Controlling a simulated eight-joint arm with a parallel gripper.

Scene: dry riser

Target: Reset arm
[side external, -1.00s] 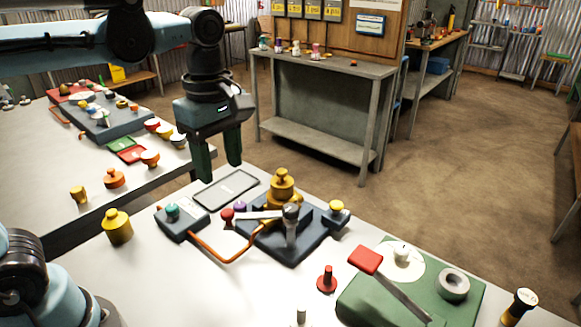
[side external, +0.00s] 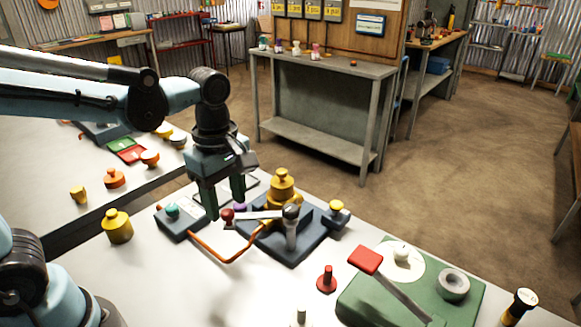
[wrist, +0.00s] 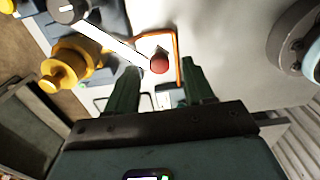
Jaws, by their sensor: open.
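The dark blue device (side external: 283,249) stands on the white table. A pale flat arm (side external: 258,215) runs left from its grey post (side external: 291,230) and ends at a red knob (side external: 227,215). In the wrist view the pale arm (wrist: 112,43) and red knob (wrist: 159,62) also show. My gripper (side external: 225,207) is open and points down beside the knob. In the wrist view my gripper (wrist: 161,68) has the knob lined up between its fingertips; whether they touch it I cannot tell. My gripper partly hides the grey-framed panel behind it.
Stacked yellow weights (side external: 282,188) sit on the device. A small box with a teal knob (side external: 172,211) stands left, joined by an orange tube (side external: 222,261). A yellow weight (side external: 117,226) is further left. A green base with a red-handled lever (side external: 366,259) is at front right.

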